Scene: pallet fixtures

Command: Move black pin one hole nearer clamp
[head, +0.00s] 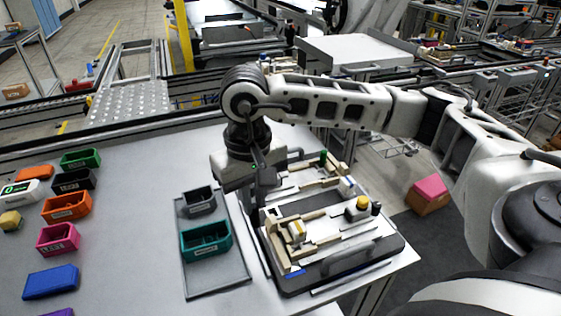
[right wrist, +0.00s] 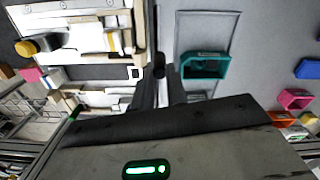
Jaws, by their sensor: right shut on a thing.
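My right gripper (head: 262,200) points down at the left edge of the pallet fixture (head: 330,268), seen in the head view. In the right wrist view its fingers (right wrist: 160,85) are shut on a small dark piece, which looks like the black pin (right wrist: 159,64). The head view hides the pin behind the gripper, and its hole cannot be made out. A yellow knob (head: 362,203) stands at the fixture's right side with a dark knob (head: 376,208) beside it. A yellow and white block (head: 297,230) sits nearer the front. I cannot tell which part is the clamp. My left gripper is not in view.
Several coloured bins, including an orange one (head: 66,207), stand at the far left. The table between is clear.

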